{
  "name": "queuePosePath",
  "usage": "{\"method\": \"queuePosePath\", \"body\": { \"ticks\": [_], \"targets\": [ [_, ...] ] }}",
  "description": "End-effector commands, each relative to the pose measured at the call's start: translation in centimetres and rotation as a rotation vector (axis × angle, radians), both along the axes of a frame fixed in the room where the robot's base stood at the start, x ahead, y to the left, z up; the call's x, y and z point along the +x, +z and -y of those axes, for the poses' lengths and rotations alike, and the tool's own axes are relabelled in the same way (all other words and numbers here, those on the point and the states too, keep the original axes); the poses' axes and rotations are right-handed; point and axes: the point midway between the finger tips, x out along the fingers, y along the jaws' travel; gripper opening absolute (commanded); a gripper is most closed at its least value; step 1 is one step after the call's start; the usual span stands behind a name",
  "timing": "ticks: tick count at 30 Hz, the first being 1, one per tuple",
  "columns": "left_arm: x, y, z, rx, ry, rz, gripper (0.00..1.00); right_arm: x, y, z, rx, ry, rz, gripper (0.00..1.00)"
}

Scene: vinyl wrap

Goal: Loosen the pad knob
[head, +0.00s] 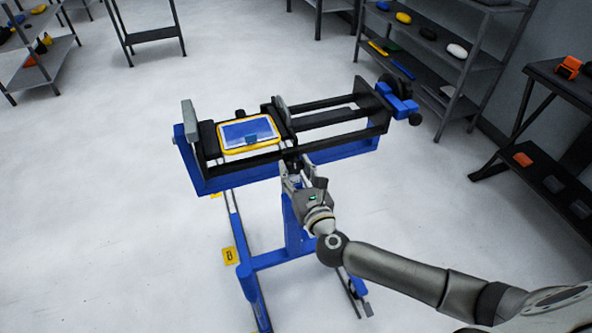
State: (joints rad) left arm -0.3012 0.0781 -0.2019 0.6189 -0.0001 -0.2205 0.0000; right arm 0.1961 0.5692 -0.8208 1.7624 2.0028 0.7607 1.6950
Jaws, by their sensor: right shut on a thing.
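A blue stand (290,225) carries a black-railed fixture (330,120) in the middle of the head view. A tablet-like panel (248,133) with a yellow frame and blue face lies in its left part. My right gripper (292,166) is at the fixture's near side, just right of the panel, shut on a small dark part at the front rail. That part looks like the pad knob, but the fingers hide most of it. A black wheel with a blue block (400,103) sits at the fixture's right end. My left gripper is not in view.
Shelves with several coloured items (440,55) stand at the back right. A dark table (560,90) with an orange item is at the right edge. Another shelf (40,65) is at the far left. The pale floor (110,200) around the stand is mostly clear.

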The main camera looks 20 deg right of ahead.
Motion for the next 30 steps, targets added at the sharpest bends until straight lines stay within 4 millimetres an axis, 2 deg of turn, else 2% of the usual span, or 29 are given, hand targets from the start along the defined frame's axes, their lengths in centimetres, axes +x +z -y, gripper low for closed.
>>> {"method": "queuePosePath", "body": {
  "ticks": [11,30],
  "targets": [
    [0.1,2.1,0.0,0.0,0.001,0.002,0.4,-0.1,0.2,0.0,-0.181,-0.001,0.002,0.18],
    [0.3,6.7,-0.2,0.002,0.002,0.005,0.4,-0.1,0.2,0.2,-0.784,0.0,0.022,0.18]
  ]
}}
